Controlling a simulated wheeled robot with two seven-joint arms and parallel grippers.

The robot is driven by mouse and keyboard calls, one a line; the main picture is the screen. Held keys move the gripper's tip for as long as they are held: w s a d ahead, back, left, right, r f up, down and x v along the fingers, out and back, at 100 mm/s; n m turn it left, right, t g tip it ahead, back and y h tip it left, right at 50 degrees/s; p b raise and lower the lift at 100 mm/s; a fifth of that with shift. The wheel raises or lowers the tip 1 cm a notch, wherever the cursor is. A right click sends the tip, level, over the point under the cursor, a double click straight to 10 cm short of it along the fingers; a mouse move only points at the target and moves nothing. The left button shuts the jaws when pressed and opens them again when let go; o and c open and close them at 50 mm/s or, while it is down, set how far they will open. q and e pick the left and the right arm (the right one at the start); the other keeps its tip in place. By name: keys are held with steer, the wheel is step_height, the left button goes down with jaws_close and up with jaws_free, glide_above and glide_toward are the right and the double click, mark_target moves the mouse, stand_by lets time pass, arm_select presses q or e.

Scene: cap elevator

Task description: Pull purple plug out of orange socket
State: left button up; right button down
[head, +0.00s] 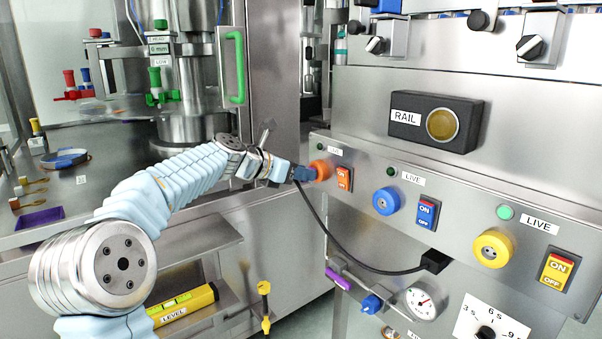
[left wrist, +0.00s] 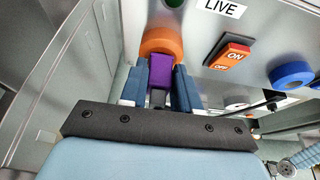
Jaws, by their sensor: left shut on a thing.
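The orange socket (head: 320,170) sits at the left end of the panel in the head view. It also shows at the top middle of the left wrist view (left wrist: 162,41). The purple plug (left wrist: 159,70) is at the orange socket, its far end against or inside the ring; how deep it sits I cannot tell. My left gripper (head: 303,173) is shut on the purple plug, with a blue finger on each side of it in the left wrist view. In the head view the fingers hide the plug. My right gripper is not in view.
An orange ON/OFF switch (head: 344,178) is right of the orange socket. A blue socket (head: 386,201) and a yellow socket (head: 491,248) follow along the panel. A black cable (head: 345,253) hangs from near the gripper to a black box (head: 434,261).

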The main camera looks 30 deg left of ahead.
arm_select(q)
steer(key=shift+s+a, duration=0.1)
steer(key=shift+s+a+b, duration=0.25)
steer(key=shift+s+a, duration=0.05)
steer(key=shift+s, duration=0.45)
steer(key=shift+s+a+b, duration=0.3)
steer(key=shift+s, duration=0.4)
steer(key=shift+s+a+b, duration=0.25)
steer(key=shift+s+a, duration=0.05)
steer(key=shift+s, duration=0.45)
